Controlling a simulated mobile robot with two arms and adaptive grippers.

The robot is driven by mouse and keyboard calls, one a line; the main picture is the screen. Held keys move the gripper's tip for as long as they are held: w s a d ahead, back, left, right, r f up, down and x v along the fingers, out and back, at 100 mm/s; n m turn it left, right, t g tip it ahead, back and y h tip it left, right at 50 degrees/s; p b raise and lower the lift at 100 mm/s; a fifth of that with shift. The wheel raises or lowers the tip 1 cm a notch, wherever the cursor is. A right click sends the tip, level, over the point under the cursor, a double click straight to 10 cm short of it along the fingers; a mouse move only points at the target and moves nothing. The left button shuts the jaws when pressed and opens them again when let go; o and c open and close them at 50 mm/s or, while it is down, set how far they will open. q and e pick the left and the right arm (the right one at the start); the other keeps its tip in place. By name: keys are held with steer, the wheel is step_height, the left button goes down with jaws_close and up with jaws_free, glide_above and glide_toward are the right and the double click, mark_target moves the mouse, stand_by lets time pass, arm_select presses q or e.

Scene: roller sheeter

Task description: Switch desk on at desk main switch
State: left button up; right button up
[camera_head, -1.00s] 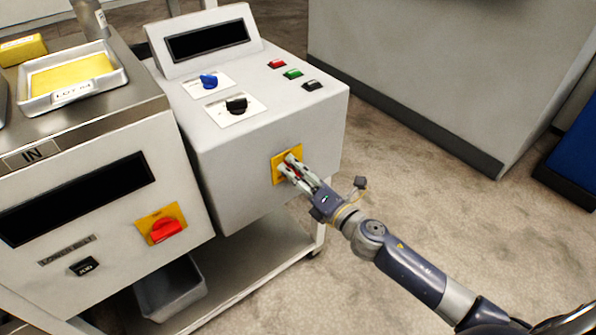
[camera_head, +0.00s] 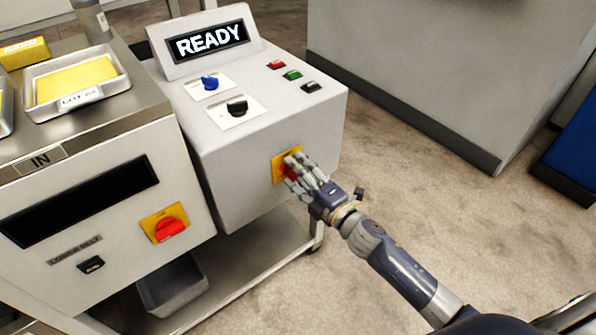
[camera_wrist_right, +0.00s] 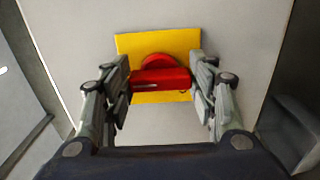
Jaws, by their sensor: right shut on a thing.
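The desk (camera_head: 235,165) is a grey box with a sloped display (camera_head: 208,41) that reads READY. Its main switch is a red rotary knob on a yellow plate (camera_head: 279,170) on the front face. My right gripper (camera_head: 291,168) is at this knob and partly covers it. In the right wrist view the red knob (camera_wrist_right: 161,80) lies between the two fingers of my right gripper (camera_wrist_right: 162,90), which are shut on it. The knob's handle lies crosswise in that view. My left gripper is not in view.
A blue knob (camera_head: 209,83), a black knob (camera_head: 237,106) and red, green and black buttons (camera_head: 292,75) are on the desk top. The machine at left has another red switch (camera_head: 168,229) and a dark display (camera_head: 80,200). Open floor (camera_head: 440,190) lies to the right.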

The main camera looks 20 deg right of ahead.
stand_by(0.4)
steer(key=o, duration=1.1)
steer(key=shift+c, duration=0.2)
steer(key=v, duration=1.2)
